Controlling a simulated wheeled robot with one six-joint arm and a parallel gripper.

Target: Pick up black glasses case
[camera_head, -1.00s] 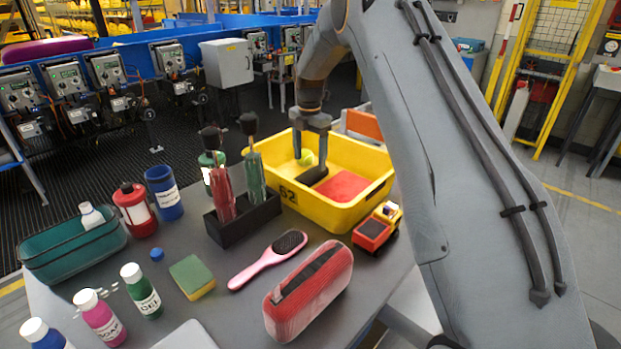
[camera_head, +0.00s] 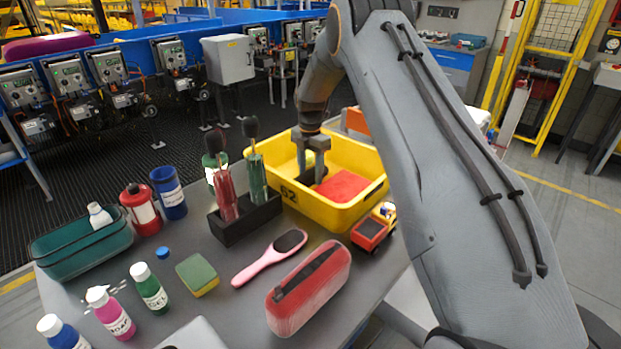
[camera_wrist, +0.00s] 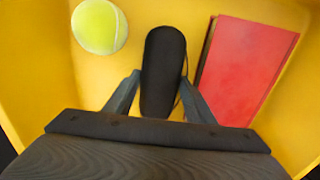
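The black glasses case (camera_wrist: 163,70) lies in the yellow bin (camera_wrist: 40,60) between the tennis ball and the red book in the wrist view. My gripper (camera_wrist: 160,78) has one finger on each side of the case, with both fingertips against its sides, so it looks shut on it. In the head view my gripper (camera_head: 311,172) reaches down into the yellow bin (camera_head: 310,207), and the case is mostly hidden by the fingers.
A tennis ball (camera_wrist: 99,26) lies left of the case and a red book (camera_wrist: 246,68) lies close to its right. Outside the bin are a toy truck (camera_head: 373,228), a dark bottle holder (camera_head: 245,220), a pink hairbrush (camera_head: 268,258) and a red case (camera_head: 309,288).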

